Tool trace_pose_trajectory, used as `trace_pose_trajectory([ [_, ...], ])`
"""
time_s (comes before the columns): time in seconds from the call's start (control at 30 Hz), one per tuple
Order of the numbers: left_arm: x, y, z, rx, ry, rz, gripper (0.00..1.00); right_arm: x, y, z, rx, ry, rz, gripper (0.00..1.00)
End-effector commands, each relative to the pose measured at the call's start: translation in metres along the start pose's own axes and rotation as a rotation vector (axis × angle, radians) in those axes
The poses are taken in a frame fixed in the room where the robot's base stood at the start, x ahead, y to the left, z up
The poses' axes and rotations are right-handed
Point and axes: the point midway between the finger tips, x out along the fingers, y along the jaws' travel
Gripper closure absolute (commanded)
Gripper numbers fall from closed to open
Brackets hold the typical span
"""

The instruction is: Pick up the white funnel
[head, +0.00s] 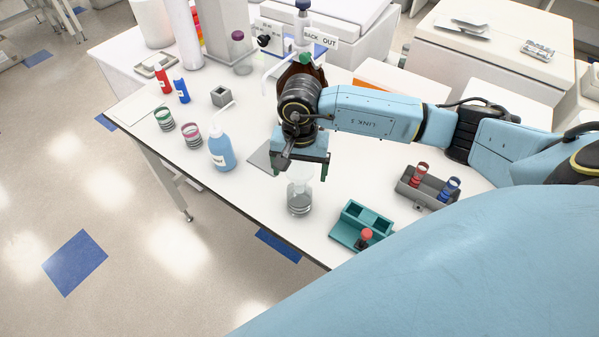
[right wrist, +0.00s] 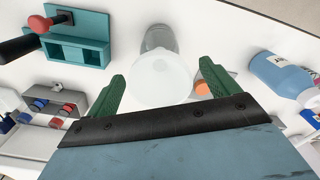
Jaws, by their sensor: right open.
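The white funnel (head: 301,183) sits in the mouth of a clear glass flask (head: 299,203) near the table's front edge. In the right wrist view the funnel (right wrist: 160,80) shows as a pale round cone between the fingers, with the glass (right wrist: 159,38) behind it. My right gripper (head: 300,172) is open above the funnel, one finger on each side. In the right wrist view its green fingers (right wrist: 164,85) stand apart, with gaps on both sides of the funnel. The gripper partly hides the funnel's top in the head view. My left gripper is not in view.
A teal rack (head: 345,237) with a red-topped item stands right of the flask. A grey rack (head: 407,194) with red and blue vials is farther right. A blue wash bottle (head: 221,153) stands to the left. The table's front edge is close to the flask.

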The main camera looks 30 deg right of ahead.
Motion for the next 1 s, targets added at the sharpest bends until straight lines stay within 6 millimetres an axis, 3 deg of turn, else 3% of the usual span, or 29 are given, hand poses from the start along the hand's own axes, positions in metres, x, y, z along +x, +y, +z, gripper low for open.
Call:
trace_pose_trajectory([
  [0.13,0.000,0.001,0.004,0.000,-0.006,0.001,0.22,0.000,0.000,0.000,0.000,0.000,0.000,0.14],
  [0.4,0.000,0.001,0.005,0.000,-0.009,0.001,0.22,0.000,0.000,0.000,0.000,0.000,0.000,0.48],
  [0.77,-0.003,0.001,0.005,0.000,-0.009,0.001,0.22,-0.006,0.000,-0.001,0.000,0.001,-0.001,0.48],
  [0.87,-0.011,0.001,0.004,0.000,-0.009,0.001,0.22,-0.019,-0.001,-0.001,0.000,0.002,-0.002,0.48],
  [1.0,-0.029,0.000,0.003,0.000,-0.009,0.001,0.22,-0.053,-0.001,-0.001,-0.001,0.004,-0.002,0.48],
])
